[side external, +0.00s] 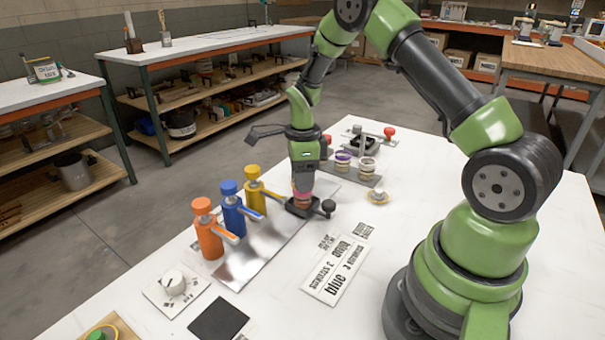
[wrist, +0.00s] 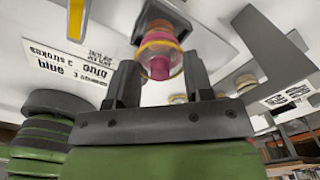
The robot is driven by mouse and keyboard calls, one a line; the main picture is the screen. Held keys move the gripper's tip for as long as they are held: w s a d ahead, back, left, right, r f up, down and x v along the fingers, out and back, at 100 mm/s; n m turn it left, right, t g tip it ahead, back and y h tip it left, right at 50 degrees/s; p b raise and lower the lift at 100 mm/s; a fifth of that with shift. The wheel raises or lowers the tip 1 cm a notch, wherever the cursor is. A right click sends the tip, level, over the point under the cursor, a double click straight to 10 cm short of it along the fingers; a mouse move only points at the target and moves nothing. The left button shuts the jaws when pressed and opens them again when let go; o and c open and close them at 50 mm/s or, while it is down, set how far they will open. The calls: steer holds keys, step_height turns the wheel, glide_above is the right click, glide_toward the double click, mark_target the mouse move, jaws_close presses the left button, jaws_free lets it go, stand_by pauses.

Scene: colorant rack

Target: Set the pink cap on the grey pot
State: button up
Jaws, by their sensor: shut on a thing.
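My gripper (side external: 302,184) points down and is shut on a small clear pot with a pink top (side external: 302,190). In the wrist view the pot (wrist: 161,44) sits between the two fingers, with a pink knob towards me, a yellow ring and orange further down. The pot's lower end is at a small black tray (side external: 297,208) with a round black knob; I cannot tell whether it touches. Two more pots stand on a grey rack behind: one with a purple top (side external: 343,157), one with a pale greyish top (side external: 367,163). I cannot make out a separate pink cap.
Orange (side external: 207,230), blue (side external: 232,208) and yellow (side external: 256,190) pump bottles stand along a shiny metal plate (side external: 250,252). A label card (side external: 338,270) reads "blue 3 strokes". A small pale round piece (side external: 377,196) lies right of the tray.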

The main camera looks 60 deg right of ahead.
steer(key=shift+f, duration=0.4)
stand_by(0.9)
steer(key=o, duration=1.4)
steer(key=shift+r, duration=2.5)
